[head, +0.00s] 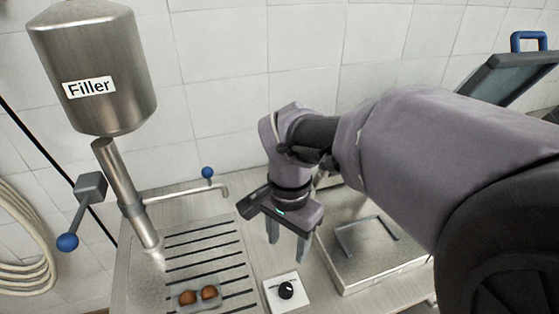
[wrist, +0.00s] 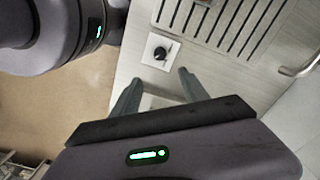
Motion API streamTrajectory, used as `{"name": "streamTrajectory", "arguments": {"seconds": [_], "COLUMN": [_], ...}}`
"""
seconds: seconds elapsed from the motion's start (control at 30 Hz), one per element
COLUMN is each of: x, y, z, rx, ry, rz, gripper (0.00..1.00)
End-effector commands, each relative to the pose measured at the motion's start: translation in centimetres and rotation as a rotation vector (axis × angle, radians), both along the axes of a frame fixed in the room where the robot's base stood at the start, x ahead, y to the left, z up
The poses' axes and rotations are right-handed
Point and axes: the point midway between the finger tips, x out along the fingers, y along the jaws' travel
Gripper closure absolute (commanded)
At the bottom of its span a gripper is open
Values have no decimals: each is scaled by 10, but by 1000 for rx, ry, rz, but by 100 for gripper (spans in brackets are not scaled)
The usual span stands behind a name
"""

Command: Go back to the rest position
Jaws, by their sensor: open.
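My gripper (head: 287,253) hangs fingers down over the steel counter (head: 192,204), between the slotted drain area and the lidded steel unit. Its two grey fingers are apart with nothing seen between them. In the head view the fingertips are just above and behind a black knob on a white plate (head: 272,293). In the wrist view the open gripper (wrist: 160,76) also shows, with the knob (wrist: 160,53) beyond the fingertips. My sleeved arm reaches in from the right and hides part of the counter and wall.
A steel filler tank (head: 95,60) stands at the left, with a blue-tipped lever (head: 68,242). A small tray with two brown round items (head: 208,293) sits on the slotted drain (head: 205,250). A steel lid with a handle (head: 375,262) is at right. An open lid (head: 505,80) rises behind my arm.

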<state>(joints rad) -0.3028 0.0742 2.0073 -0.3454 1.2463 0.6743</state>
Motion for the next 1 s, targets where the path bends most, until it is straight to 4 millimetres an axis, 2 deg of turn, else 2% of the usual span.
{"name": "streamTrajectory", "arguments": {"seconds": [0.17,0.27,0.33,0.4,0.53,0.67,1.0], "x": [-4,-27,-53,-77,-105,-113,-113], "y": [-4,-24,-41,-53,-65,-67,-67], "z": [2,13,17,16,9,7,9], "rx": [12,68,104,115,99,84,84], "ry": [-16,-119,-228,-336,-488,-541,-540], "rz": [9,71,140,205,293,327,329], "gripper": [48,48,48,48,48,48,48]}}
